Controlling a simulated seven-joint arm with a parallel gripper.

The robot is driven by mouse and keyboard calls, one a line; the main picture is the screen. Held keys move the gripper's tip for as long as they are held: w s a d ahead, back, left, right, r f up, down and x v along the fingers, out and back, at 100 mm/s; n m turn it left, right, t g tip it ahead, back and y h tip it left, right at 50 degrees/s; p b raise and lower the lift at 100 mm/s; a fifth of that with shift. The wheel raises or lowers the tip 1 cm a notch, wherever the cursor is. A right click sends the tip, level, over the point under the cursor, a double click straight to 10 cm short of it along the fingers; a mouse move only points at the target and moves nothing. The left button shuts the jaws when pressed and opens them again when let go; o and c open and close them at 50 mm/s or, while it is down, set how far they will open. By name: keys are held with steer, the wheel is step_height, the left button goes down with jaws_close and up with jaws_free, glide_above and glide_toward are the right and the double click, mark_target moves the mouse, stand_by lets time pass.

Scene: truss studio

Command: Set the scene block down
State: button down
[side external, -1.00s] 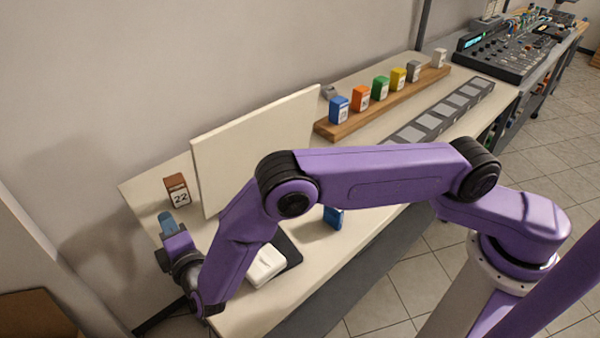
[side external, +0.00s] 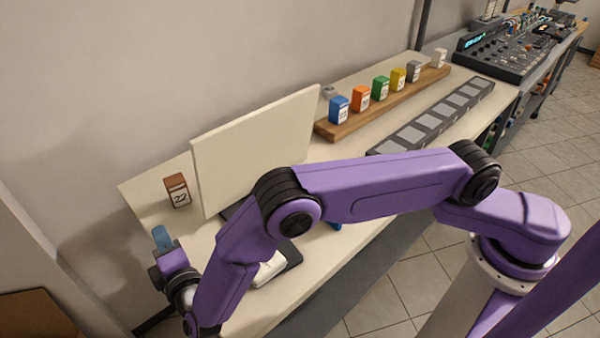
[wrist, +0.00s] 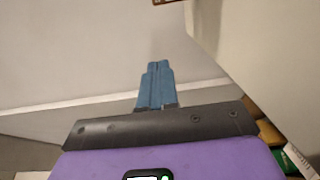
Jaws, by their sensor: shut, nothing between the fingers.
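In the wrist view my fingers (wrist: 158,66) are together, and only a brown edge of the block (wrist: 163,2) shows at the top.
The cream panel (side external: 255,150) stands upright right of the block. A wooden rack (side external: 385,104) holds several coloured blocks farther back, with a strip of grey squares (side external: 430,120) before it. A white object (side external: 268,268) on a dark mat is partly hidden by my arm.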

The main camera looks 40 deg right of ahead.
steer(key=s, duration=0.4)
steer(key=s+a, duration=0.1)
steer(key=s, duration=0.1)
steer(key=shift+s, duration=0.1)
steer(key=s+d+r+m+g+h, duration=0.1)
steer(key=s+d+r+g, duration=0.1)
steer(key=d, duration=0.6)
steer(key=s+d+r+m+g+h, duration=0.1)
steer(key=s+d+r+g, duration=0.2)
steer(key=d, duration=0.6)
steer(key=s+d+r+m+g+h, duration=0.1)
steer(key=s+d+r+g, duration=0.1)
steer(key=d+r+g, duration=0.4)
steer(key=shift+s+d+h, duration=0.15)
steer(key=shift+d+h, duration=0.15)
steer(key=shift+d, duration=0.85)
